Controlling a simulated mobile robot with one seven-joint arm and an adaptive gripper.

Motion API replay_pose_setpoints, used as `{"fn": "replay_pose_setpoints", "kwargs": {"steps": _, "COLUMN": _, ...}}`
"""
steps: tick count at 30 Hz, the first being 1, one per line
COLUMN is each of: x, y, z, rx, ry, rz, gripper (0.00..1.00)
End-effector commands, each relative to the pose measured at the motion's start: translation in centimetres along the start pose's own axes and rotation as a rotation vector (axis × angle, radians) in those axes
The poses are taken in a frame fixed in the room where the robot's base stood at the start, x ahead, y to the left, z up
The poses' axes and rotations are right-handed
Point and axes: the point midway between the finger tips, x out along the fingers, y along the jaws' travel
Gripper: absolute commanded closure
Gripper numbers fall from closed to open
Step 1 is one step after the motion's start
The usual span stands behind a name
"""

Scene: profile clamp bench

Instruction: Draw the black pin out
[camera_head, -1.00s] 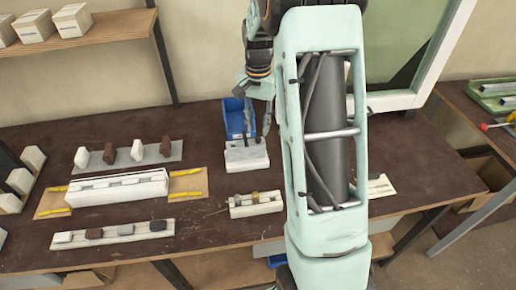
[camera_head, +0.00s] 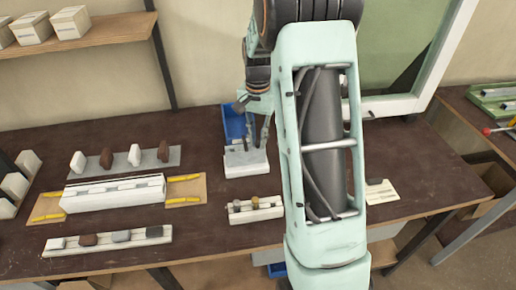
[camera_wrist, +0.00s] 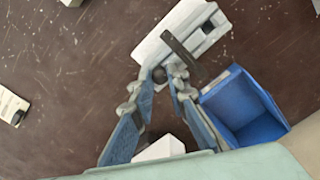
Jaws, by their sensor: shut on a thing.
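A white block (camera_wrist: 150,46) stands near the back of the bench; in the head view (camera_head: 246,165) it is in front of the blue bin. In the wrist view a dark round pin top (camera_wrist: 159,74), which I take as the black pin, sits between my fingertips at the block's near edge. A second, longer dark bar (camera_wrist: 182,54) rises beside it. My gripper (camera_wrist: 161,77) is shut on the black pin. In the head view my gripper (camera_head: 256,140) is above the block. How deep the pin sits is hidden.
The blue bin (camera_wrist: 240,108) is close beside my right finger in the wrist view. A small clamp block (camera_head: 255,210) is in front of the white block. A long white profile (camera_head: 115,196) and rows of small blocks lie to the left.

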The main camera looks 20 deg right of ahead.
Motion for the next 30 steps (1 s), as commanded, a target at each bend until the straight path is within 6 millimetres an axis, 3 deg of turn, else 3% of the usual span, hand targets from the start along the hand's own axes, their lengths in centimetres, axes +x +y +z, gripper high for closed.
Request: {"fn": "replay_pose_setpoints", "kwargs": {"steps": 30, "x": -1.5, "y": 0.0, "z": 0.0, "rx": 0.000, "ry": 0.001, "rz": -0.001, "gripper": 1.00}}
